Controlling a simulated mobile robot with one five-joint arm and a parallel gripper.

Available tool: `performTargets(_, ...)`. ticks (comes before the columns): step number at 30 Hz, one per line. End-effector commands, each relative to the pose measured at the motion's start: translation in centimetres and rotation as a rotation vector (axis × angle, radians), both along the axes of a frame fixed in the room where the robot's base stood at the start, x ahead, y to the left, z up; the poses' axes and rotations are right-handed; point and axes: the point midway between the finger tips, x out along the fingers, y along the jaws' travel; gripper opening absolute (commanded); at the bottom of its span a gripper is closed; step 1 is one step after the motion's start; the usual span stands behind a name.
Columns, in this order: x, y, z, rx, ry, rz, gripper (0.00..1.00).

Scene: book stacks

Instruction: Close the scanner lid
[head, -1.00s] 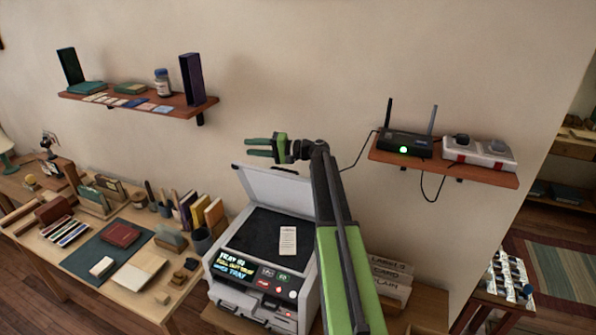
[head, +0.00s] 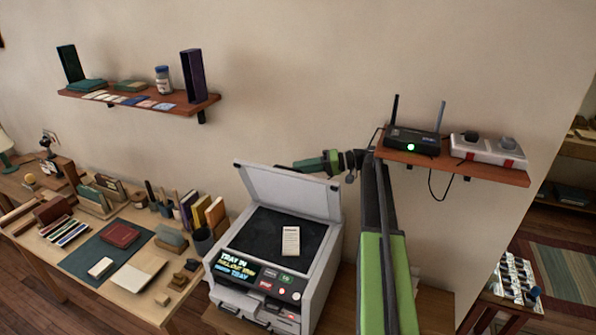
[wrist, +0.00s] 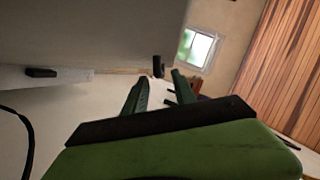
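The scanner (head: 262,280) is a white and grey machine on a low wooden stand. Its lid (head: 287,190) stands raised at the back, tilted toward the wall. A pale slip of paper (head: 290,241) lies on the dark scan bed (head: 268,233). My gripper (head: 300,165) is behind the lid near its top edge, pointing left; the lid hides part of it. In the wrist view, my green gripper fingers (wrist: 158,88) are spread apart with nothing seen between them, and a large grey surface, likely the lid (wrist: 85,35), fills the upper left. I cannot tell whether they touch.
A wall shelf with a router (head: 411,142) and a power strip (head: 488,148) is just right of my arm, its cable hanging close by. A desk (head: 120,275) with books and stationery stands left. Another shelf (head: 150,104) hangs upper left.

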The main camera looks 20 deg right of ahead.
Motion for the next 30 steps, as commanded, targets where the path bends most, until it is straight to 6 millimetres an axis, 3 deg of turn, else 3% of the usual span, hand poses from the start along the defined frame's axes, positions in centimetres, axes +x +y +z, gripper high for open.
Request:
performTargets(3,0.69,1.50,-0.43,0.000,0.000,0.001,0.33)
performTargets(10,0.86,1.73,-0.35,0.001,0.000,0.001,0.33)
performTargets(18,0.87,1.75,-0.36,0.000,0.000,0.001,0.00)
performTargets(30,0.87,1.80,-0.37,0.000,0.000,0.002,0.00)
